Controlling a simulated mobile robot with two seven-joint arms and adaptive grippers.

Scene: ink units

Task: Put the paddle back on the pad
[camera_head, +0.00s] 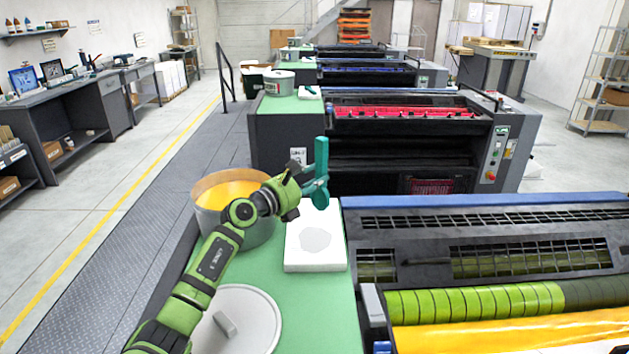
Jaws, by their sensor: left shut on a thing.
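My left gripper (309,189) is shut on the teal paddle (321,158). It holds the paddle roughly upright above the far end of the pad, and the gripper hides part of it. The pad (300,261) is a white square slab with a grey round patch on top, lying on the green bench top. No contact between paddle and pad can be made out. My right gripper is not in view.
A round tin of yellow ink (231,193) stands left of the pad, partly behind my left arm. A round grey lid (262,318) with a handle lies nearer. A press with green and yellow rollers (470,302) borders the right side.

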